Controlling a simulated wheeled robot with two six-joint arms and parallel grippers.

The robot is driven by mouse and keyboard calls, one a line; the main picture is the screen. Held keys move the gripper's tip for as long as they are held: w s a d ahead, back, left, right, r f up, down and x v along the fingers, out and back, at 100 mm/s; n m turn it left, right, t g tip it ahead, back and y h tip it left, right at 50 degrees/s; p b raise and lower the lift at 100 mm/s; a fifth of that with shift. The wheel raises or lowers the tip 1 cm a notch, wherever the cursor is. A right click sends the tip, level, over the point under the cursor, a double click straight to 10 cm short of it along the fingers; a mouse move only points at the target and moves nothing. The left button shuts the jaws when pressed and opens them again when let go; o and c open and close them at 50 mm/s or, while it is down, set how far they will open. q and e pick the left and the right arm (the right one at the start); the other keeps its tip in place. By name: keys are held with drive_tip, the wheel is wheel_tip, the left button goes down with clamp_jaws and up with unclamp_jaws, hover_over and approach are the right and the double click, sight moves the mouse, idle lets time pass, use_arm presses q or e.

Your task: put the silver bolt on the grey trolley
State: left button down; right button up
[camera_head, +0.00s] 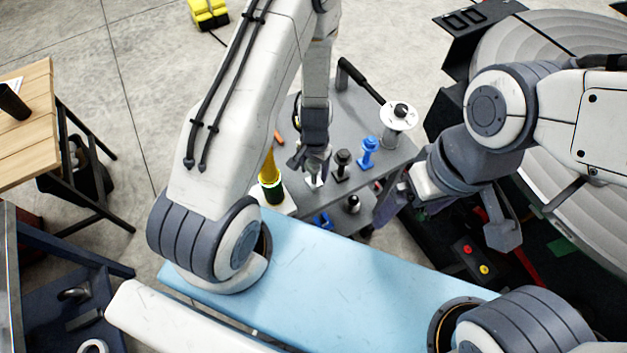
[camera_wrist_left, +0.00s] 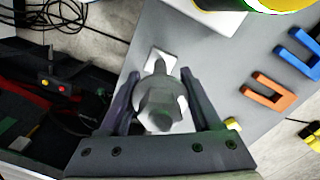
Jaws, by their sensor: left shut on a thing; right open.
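The silver bolt (camera_wrist_left: 160,104) is between the two dark fingers of my left gripper (camera_wrist_left: 161,88) in the left wrist view, its head towards the camera. In the head view my left gripper (camera_head: 314,163) points down over the grey trolley (camera_head: 358,112), and only a pale bit of the bolt (camera_head: 313,181) shows below it. A pale square lies at the bolt's far end in the wrist view; I cannot tell whether the bolt touches the trolley. My right gripper (camera_head: 445,215) is open and empty, right of the trolley.
On the trolley stand a black bolt (camera_head: 341,164), a blue bolt (camera_head: 367,151) and a white spool-like part (camera_head: 398,117). A yellow-green cylinder (camera_head: 269,180) is left of my gripper. Orange (camera_wrist_left: 269,95) and blue U-shaped parts lie near the trolley edge. A light-blue bench (camera_head: 330,270) is in front.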

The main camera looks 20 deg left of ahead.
sight(314, 177)
use_arm(q)
drive_tip(key=shift+f+b, duration=1.85)
drive_tip(key=shift+f, duration=0.15)
drive_tip(key=shift+r, duration=0.15)
drive_tip(key=c, duration=0.5)
unclamp_jaws()
drive_tip(key=shift+f, duration=0.2)
drive_tip(key=o, duration=0.4)
drive_tip(key=shift+r, duration=0.15)
